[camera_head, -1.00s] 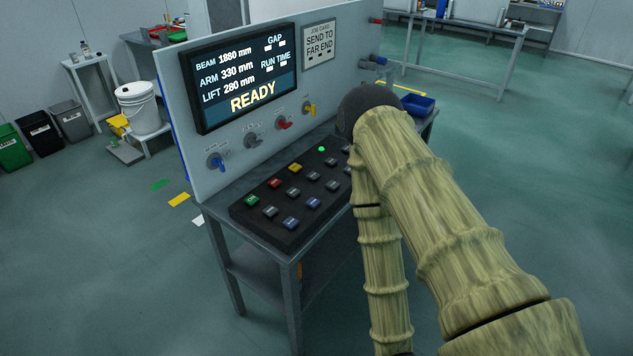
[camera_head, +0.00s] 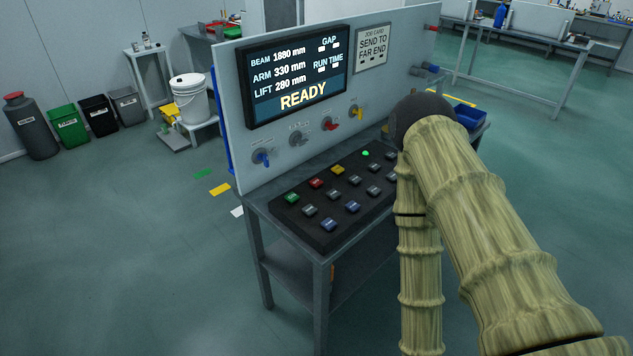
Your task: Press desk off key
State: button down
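A black key desk (camera_head: 348,222) lies on the grey table in front of an upright panel. It carries several square keys: a green key (camera_head: 292,198), a red key (camera_head: 316,183), a yellow key (camera_head: 338,169), and several grey and blue ones. Their labels are too small to read, so I cannot tell which is the off key. A small round green light (camera_head: 365,153) glows at the desk's far end. The screen (camera_head: 296,75) above reads READY. My arm, in a ribbed yellowish cover, reaches up from the lower right beside the desk. My gripper is not visible.
The panel (camera_head: 228,130) has several coloured knobs, including a blue knob (camera_head: 262,158) and a red knob (camera_head: 329,124). A card (camera_head: 373,47) reads SEND TO FAR END. A blue tray (camera_head: 470,117) sits behind my arm. Open floor lies left, with bins (camera_head: 68,127) farther back.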

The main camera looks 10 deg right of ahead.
aim_at(315, 182)
jog(key=u, duration=2.5)
jog(key=i, duration=1.45)
jog(key=z, duration=3.1)
